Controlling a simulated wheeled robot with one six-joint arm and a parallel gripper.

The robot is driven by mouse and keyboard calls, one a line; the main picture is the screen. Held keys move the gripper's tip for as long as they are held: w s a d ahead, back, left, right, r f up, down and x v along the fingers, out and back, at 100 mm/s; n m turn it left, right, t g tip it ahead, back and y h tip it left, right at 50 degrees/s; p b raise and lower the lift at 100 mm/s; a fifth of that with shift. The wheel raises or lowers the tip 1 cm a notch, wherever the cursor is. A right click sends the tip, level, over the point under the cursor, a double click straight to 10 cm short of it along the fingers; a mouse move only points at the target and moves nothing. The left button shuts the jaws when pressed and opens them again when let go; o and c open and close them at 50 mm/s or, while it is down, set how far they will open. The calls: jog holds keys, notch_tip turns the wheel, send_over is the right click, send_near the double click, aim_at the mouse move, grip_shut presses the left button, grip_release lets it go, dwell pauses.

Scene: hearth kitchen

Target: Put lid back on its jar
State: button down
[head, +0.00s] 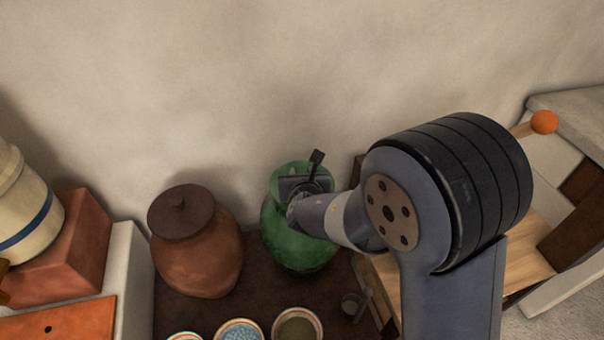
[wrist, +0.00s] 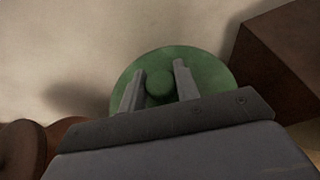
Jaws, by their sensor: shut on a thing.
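A green jar (head: 290,240) stands on a dark brown surface against the wall. Its round green lid (head: 285,170) shows at the jar's top, partly hidden by my gripper (head: 305,178). In the wrist view, my gripper (wrist: 157,80) has a finger on each side of the knob of the green lid (wrist: 213,75) and is shut on it. The lid hides the jar in the wrist view. My wrist covers the join between lid and jar in the head view, so I cannot tell whether the lid is seated or raised.
A reddish-brown jar (head: 197,260) with a dark lid stands left of the green jar. Several bowls, one with a blue speckled filling (head: 238,331), stand in front. A dark wooden block (wrist: 285,65) is close on the right. The wall (head: 230,80) is close behind.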

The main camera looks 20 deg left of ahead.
jog(key=shift+f, duration=0.15)
jog(key=c, duration=1)
grip_release()
jog(key=shift+o, duration=0.2)
jog(key=shift+s, duration=0.1)
jog(key=v, duration=1)
jog(key=shift+s+d, duration=0.15)
jog(key=shift+s, duration=0.05)
jog(key=shift+w, duration=0.1)
